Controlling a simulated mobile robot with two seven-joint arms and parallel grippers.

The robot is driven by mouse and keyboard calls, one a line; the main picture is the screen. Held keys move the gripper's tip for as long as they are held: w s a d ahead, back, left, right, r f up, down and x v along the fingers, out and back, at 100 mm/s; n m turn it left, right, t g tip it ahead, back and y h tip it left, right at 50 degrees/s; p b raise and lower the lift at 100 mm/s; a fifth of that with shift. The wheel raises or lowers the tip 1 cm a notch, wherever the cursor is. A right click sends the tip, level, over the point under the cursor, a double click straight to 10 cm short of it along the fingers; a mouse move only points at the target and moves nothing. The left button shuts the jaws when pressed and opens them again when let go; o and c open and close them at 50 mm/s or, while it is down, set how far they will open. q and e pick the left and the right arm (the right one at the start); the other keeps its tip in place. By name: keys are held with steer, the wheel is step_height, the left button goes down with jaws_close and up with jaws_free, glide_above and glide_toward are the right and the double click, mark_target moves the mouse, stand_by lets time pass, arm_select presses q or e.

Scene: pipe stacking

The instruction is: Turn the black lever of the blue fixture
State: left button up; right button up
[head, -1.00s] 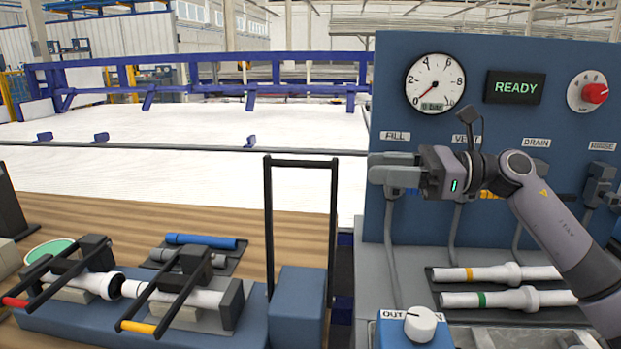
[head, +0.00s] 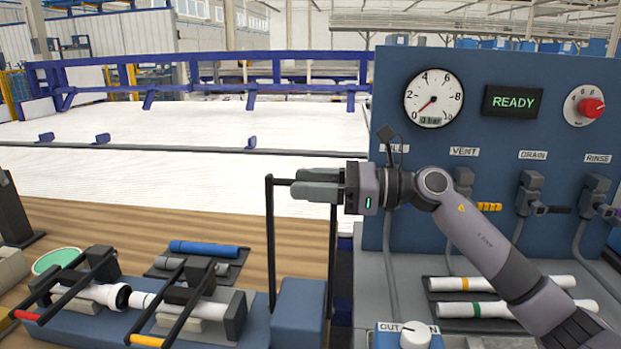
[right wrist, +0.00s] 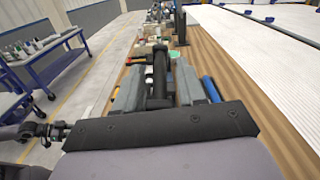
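The blue fixture (head: 298,303) is a block with a tall black lever (head: 270,235), a U-shaped frame with a top crossbar, standing upright. My right gripper (head: 305,185) is at the top of the lever, reaching in from the right. In the head view its fingers cover most of the crossbar. In the right wrist view, the gripper (right wrist: 160,90) has its fingers apart, with the black lever (right wrist: 159,68) between them. Small gaps seem to show on both sides, so the fingers do not look closed on it.
Left of the lever, a blue base holds white pipe pieces (head: 115,296) under black clamps with red and yellow handle ends. A blue pipe (head: 203,248) lies on a dark tray behind. At right stands a blue panel (head: 480,125) with a gauge and valves; white pipes (head: 505,283) lie before it.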

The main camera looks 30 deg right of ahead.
jaws_close()
steer(key=shift+w+d+f+m+b, duration=0.1)
steer(key=shift+w+d+m+b, duration=0.25)
steer(key=shift+w, duration=0.25)
jaws_free()
steer(key=shift+d, duration=0.1)
